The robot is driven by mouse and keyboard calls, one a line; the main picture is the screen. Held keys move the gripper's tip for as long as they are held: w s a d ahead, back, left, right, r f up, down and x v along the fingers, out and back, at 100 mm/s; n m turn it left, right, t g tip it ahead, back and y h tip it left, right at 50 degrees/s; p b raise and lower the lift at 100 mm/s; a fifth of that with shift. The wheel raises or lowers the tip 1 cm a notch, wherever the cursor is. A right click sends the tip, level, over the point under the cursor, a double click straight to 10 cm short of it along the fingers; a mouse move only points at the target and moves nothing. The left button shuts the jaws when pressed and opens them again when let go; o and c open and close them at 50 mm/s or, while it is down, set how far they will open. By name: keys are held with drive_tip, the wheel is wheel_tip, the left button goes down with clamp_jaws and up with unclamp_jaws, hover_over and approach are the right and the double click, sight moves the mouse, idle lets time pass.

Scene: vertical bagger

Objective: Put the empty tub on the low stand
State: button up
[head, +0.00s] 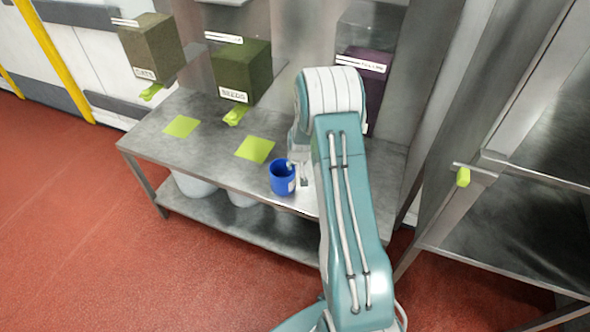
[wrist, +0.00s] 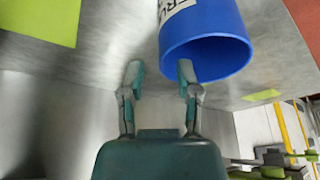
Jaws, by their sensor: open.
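A blue tub (head: 282,178) with a white label stands upright on the steel table, near its front edge. In the wrist view the tub (wrist: 205,38) shows its open mouth; I see no contents in the visible dark blue inside. My gripper (head: 297,174) is at the tub's right side, partly hidden by my arm. In the wrist view my gripper (wrist: 160,74) is open, with one fingertip overlapping the tub's rim and the other clear of it. I cannot tell whether they touch. I cannot make out a low stand in either view.
The steel table (head: 215,163) bears green mats (head: 255,149) (head: 182,126) under dispensers (head: 243,72) (head: 150,47) with green handles. A purple dispenser (head: 362,62) is behind my arm. White containers sit on the lower shelf. A steel rack (head: 540,150) stands at right. Red floor is open at front left.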

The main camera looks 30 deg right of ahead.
drive_tip(key=s+a+r+n, duration=0.1)
drive_tip(key=s+a+r, duration=0.3)
drive_tip(key=r, duration=0.5)
drive_tip(key=s+a+r+t, duration=0.1)
drive_tip(key=s+a+r, duration=0.35)
drive_tip(key=r, duration=0.55)
drive_tip(key=s+a+r+n, duration=0.1)
drive_tip(key=s+a+r, duration=0.3)
drive_tip(key=r, duration=0.5)
drive_tip(key=s+a+r, duration=0.3)
drive_tip(key=s+a, duration=0.1)
drive_tip(key=s, duration=0.5)
drive_tip(key=s+a+r+n+y, duration=0.1)
drive_tip(key=s+a+r, duration=0.3)
drive_tip(key=s, duration=0.6)
drive_tip(key=shift+s+a+r+t, duration=0.15)
drive_tip(key=shift+s+r+t, duration=0.05)
drive_tip(key=shift+r+t, duration=0.1)
